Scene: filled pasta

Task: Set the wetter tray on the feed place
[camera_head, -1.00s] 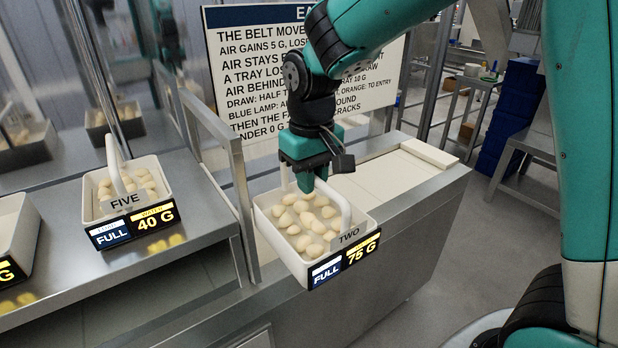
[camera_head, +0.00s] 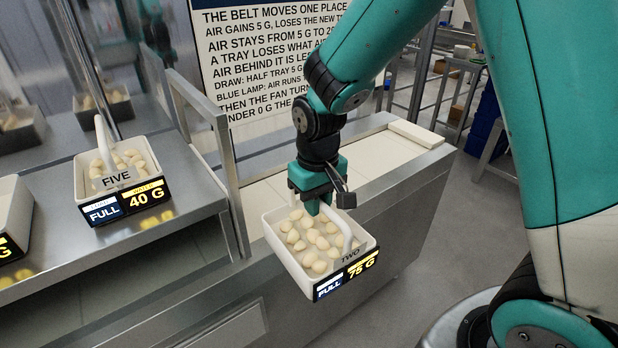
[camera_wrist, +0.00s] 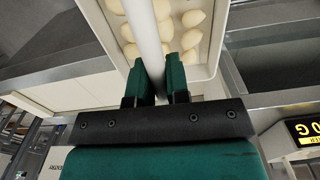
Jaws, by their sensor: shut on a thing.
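My gripper (camera_head: 317,204) is shut on the white handle (camera_head: 344,228) of a white tray marked TWO (camera_head: 286,259). Its display reads FULL and 75 G, and pale filled pasta lies in it. The tray hangs in front of the counter's near side, slightly tilted in the picture. In the wrist view the handle (camera_wrist: 147,40) runs between my gripper's fingers (camera_wrist: 160,85), with pasta behind it. Another white tray, marked FIVE (camera_head: 84,172), stands on the left counter; its display reads FULL and 40 G. I cannot tell which spot is the feed place.
A pale belt (camera_head: 262,200) runs along the right counter, with bare surface behind the held tray. A metal frame (camera_head: 222,150) stands between the counters. A printed sign (camera_head: 265,60) is behind. Another tray (camera_head: 12,215) is cut off at the left edge.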

